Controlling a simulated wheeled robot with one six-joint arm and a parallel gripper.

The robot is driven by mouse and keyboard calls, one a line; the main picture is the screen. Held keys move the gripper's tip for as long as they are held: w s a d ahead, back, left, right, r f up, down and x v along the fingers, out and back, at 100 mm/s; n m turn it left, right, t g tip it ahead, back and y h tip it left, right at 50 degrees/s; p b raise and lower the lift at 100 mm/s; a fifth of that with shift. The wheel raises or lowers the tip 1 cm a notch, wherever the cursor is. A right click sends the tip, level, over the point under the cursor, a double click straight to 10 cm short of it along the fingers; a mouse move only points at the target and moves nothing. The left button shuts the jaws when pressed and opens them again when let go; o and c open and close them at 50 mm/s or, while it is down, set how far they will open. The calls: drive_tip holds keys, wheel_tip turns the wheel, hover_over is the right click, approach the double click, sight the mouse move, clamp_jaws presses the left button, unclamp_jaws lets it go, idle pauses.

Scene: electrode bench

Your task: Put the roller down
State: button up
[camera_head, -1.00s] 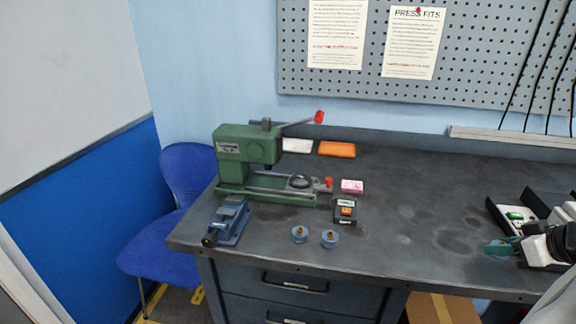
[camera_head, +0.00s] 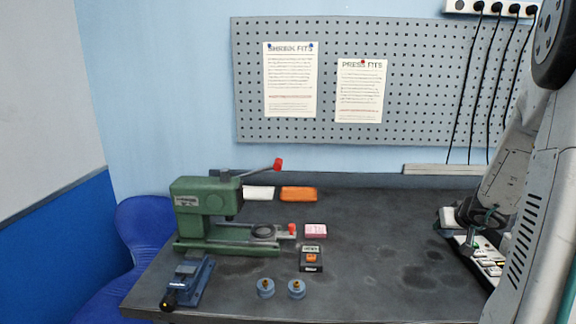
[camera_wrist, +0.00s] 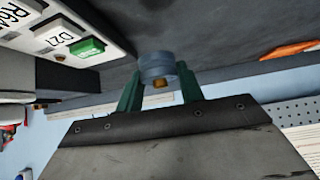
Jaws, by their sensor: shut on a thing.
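My gripper (camera_wrist: 158,88) is shut on a blue-grey roller (camera_wrist: 155,64) with a brass-coloured core, held between its teal fingertips in the wrist view. The dark bench top is behind the roller. In the head view my gripper (camera_head: 468,246) is at the right, by the labelled tray, and I cannot make out the held roller there. Two similar blue-grey rollers, one to the left (camera_head: 265,288) and one to the right (camera_head: 297,289), stand side by side near the bench's front edge.
A green press (camera_head: 207,212) and a blue vise (camera_head: 188,280) stand at the left. A black box (camera_head: 311,260) and pink block (camera_head: 315,231) sit near the middle. A tray with labelled white blocks (camera_head: 490,262) is at the right. The bench right of centre (camera_head: 390,260) is clear.

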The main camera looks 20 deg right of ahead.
drive_tip(key=w+a+r+n, duration=0.1)
drive_tip(key=w+a, duration=0.4)
drive_tip(key=w, duration=0.3)
drive_tip(key=w+a+r+y, duration=0.1)
drive_tip(key=w+a, duration=0.3)
drive_tip(key=w, duration=0.4)
drive_tip(key=w+a+r+n, duration=0.1)
drive_tip(key=w+a, duration=0.4)
drive_tip(key=w, duration=0.3)
drive_tip(key=w+a+n+y, duration=0.1)
drive_tip(key=w+a, duration=0.1)
drive_tip(key=a, duration=0.5)
drive_tip(key=w+a+f+n+y, duration=0.1)
drive_tip(key=w+a, duration=0.2)
drive_tip(key=a, duration=0.5)
drive_tip(key=w+a+f+n+t+y, duration=0.1)
drive_tip(key=w+a, duration=0.2)
drive_tip(key=a, duration=0.4)
drive_tip(key=shift+w+a+n, duration=0.25)
drive_tip(key=shift+a+n, duration=0.1)
drive_tip(key=shift+n, duration=0.05)
